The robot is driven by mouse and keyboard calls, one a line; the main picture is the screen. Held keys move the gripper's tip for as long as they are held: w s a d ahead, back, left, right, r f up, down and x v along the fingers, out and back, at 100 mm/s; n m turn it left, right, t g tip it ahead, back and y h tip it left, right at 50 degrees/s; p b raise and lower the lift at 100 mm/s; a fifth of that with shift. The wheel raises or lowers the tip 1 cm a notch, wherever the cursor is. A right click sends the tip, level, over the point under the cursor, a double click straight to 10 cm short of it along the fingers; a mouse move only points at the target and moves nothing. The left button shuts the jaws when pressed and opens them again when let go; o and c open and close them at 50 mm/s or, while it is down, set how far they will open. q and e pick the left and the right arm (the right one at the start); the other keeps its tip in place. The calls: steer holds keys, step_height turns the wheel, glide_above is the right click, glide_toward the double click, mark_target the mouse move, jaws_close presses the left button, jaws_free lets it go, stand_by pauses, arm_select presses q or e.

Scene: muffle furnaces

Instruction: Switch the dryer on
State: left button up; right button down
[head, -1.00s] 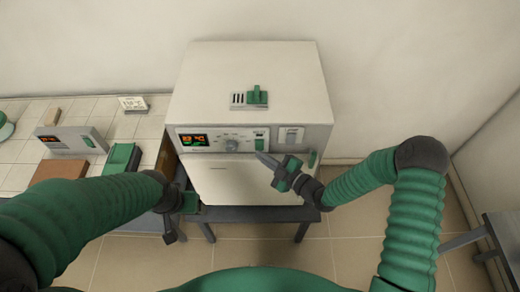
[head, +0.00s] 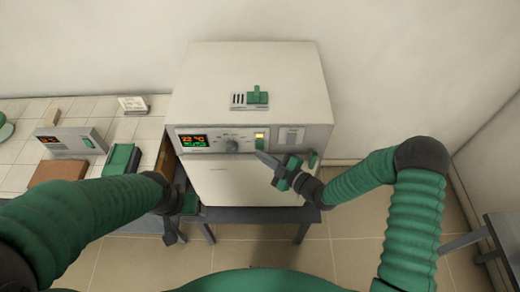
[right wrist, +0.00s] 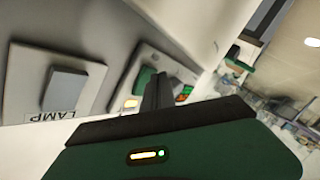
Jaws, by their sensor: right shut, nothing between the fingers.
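The dryer (head: 250,85) is a pale box-shaped oven on a dark stand, with its door shut. Its front panel has a lit display (head: 194,141), a round knob (head: 232,146) and a green rocker switch (head: 260,145) with a glowing yellow light (head: 259,135) above it. The green switch (right wrist: 145,79) and lit yellow light (right wrist: 130,103) also show in the right wrist view. My right gripper (head: 260,157) is shut and empty, its tips just below the green switch; I cannot tell whether they touch. My left gripper (head: 176,216) is low at the dryer's left; its jaws are unclear.
A grey switch marked LAMP (right wrist: 67,88) sits beside the green one.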

steer(key=shift+s, duration=0.15)
steer(key=shift+s+r, duration=0.1)
steer(key=shift+s, duration=0.55)
steer(key=shift+s, duration=0.1)
steer(key=s, duration=0.4)
steer(key=shift+s+r+p, duration=0.3)
steer(key=shift+s+p, duration=0.05)
steer(key=shift+s, duration=0.05)
steer(key=shift+f, duration=0.1)
